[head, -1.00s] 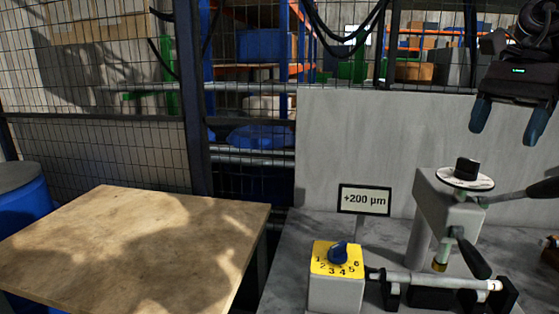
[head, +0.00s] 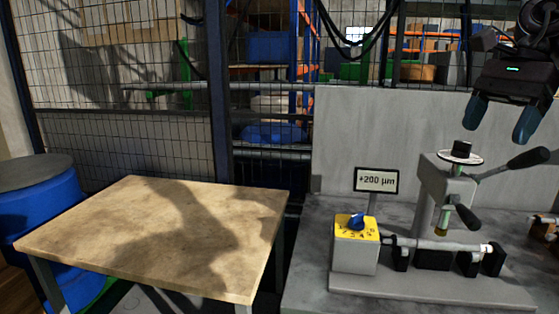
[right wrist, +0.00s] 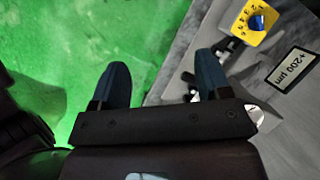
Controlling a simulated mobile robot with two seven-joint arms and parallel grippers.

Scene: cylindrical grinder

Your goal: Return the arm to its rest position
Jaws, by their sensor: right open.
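My right gripper (head: 501,118) hangs at the upper right of the head view, in the air above and to the right of the grinder head (head: 447,180). Its two blue fingers are apart with nothing between them. In the right wrist view the same open fingers (right wrist: 157,85) show over the edge between a green floor and the grey machine bed. My left gripper is not in view. The yellow-topped dial box (head: 356,245) with its blue knob stands apart from the gripper, as does the display reading +200 µm (head: 377,181).
A wooden table (head: 160,235) with a bare top stands at the left, beside a blue barrel (head: 45,215). A grey panel (head: 360,125) rises behind the machine. Black-knobbed levers (head: 527,160) stick out to the right of the grinder head. A wire fence stands behind.

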